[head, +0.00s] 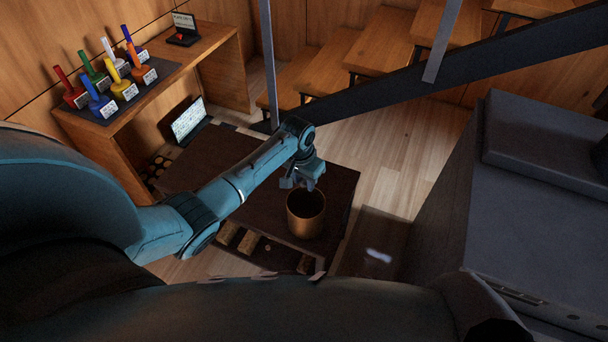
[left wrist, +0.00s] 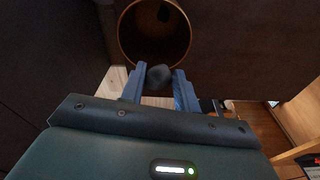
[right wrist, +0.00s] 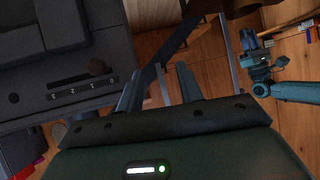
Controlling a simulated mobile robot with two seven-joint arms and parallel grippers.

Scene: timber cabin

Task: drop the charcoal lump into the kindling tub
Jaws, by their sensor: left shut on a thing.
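The kindling tub (head: 305,222) is a round brass-coloured container standing upright on a dark low table. My left gripper (head: 303,184) is just above and behind its rim in the head view. In the left wrist view the fingers are shut on the charcoal lump (left wrist: 158,77), a dark grey rounded piece, beside the near rim of the tub (left wrist: 139,52). A small dark piece (left wrist: 163,12) shows inside the tub. The lump cannot be made out in the head view. My right gripper (right wrist: 159,85) is open and empty in the right wrist view, away from the tub.
A wooden desk (head: 213,65) holds several coloured handled items on a mat. A large dark grey unit (head: 535,210) stands on the right; stairs rise behind.

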